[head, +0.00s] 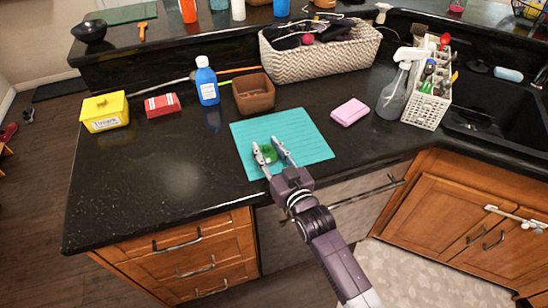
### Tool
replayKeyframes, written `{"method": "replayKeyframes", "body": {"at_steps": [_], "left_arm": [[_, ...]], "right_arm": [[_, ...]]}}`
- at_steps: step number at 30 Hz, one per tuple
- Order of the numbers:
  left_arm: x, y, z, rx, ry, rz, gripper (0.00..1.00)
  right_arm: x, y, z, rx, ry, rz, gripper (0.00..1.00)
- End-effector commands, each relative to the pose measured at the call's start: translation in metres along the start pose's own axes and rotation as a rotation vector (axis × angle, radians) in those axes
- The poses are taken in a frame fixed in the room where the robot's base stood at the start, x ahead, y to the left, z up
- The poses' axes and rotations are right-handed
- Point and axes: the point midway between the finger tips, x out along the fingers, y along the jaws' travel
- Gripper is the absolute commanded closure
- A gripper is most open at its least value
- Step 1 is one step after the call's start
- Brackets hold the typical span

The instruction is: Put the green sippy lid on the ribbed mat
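The green sippy lid (268,153) is a small round piece at the front part of the turquoise ribbed mat (305,135). It appears to rest on the mat, though a small gap under it would be hard to see. My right gripper (267,145) reaches over the mat's front edge, pointing away from me. Its two fingers are spread apart, one on each side of the lid. The lid is close to the left finger; contact is too small to make out. My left gripper is not in view.
A brown pot (253,94) and a blue bottle (207,82) stand behind the mat. A pink sponge (350,112), a spray bottle (393,92) and a white caddy (428,105) are to the right.

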Motion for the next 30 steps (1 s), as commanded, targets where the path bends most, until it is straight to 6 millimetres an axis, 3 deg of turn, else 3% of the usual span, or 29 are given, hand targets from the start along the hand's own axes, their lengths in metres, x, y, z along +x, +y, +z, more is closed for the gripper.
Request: {"method": "replayKeyframes", "body": {"at_steps": [5, 18, 24, 30], "left_arm": [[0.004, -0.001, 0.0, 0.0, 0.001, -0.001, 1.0], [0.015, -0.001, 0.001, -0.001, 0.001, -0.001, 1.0], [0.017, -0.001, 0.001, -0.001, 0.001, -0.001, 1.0], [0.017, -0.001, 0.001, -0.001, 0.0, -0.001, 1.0]], "right_arm": [[-0.022, 0.001, 0.003, -0.001, -0.003, 0.0, 0.69], [-0.103, 0.001, 0.003, 0.0, -0.004, 0.001, 0.69], [-0.117, 0.0, 0.002, -0.001, -0.003, 0.0, 0.69], [-0.119, 0.0, 0.001, -0.001, -0.002, 0.0, 0.69]]}}
